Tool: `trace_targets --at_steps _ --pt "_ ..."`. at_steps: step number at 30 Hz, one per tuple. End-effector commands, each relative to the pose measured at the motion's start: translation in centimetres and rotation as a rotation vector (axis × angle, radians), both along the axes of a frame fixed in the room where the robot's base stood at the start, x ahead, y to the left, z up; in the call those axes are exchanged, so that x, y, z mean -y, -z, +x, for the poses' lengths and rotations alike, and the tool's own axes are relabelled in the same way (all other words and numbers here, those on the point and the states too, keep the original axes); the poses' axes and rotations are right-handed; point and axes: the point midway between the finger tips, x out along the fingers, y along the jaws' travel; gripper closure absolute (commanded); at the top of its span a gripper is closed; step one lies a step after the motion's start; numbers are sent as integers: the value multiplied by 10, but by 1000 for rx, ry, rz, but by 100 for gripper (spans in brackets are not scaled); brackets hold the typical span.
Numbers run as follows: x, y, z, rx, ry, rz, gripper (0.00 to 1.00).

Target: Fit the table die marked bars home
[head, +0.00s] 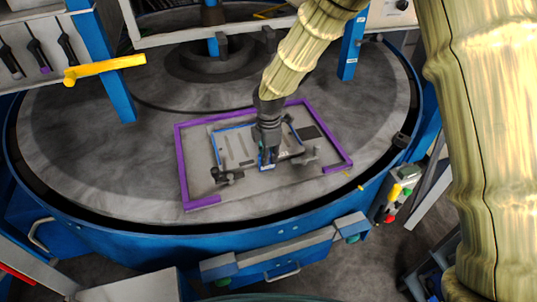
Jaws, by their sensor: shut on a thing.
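My gripper (268,148) reaches down over a grey plate (205,160) on the round table and is shut on a small blue-edged piece (267,167). The piece is mostly hidden by the fingers, and I cannot read a bars mark on it. The plate carries a blue-edged panel (236,150) with slot-like marks, left of and behind my gripper. I cannot tell whether the held piece touches the plate. A dark rectangle (308,132) lies on the plate to the right of my gripper.
A purple border (182,168) frames the plate, with a gap along its front. Dark clamp-like parts (228,176) stand at the plate's front left, and a grey one (306,157) at the right. Blue posts (105,65) rise behind. The grey round table (90,130) is clear at left.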

Motion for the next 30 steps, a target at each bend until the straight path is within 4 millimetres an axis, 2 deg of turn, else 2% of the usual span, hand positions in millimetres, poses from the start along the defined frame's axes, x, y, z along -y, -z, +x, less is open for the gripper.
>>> trace_targets --at_steps 3,4,7,8,16,20,23,30 --pt "0 1 1 3 0 1 100" --pt "0 0 1 3 0 1 80" --pt "0 0 1 2 0 1 61" --pt "0 1 1 2 0 1 60" --pt "0 2 -1 -2 0 -1 60" --pt "0 -4 0 0 1 0 60" --pt "1 -15 0 1 2 0 60" --pt "1 -58 0 3 2 2 60"
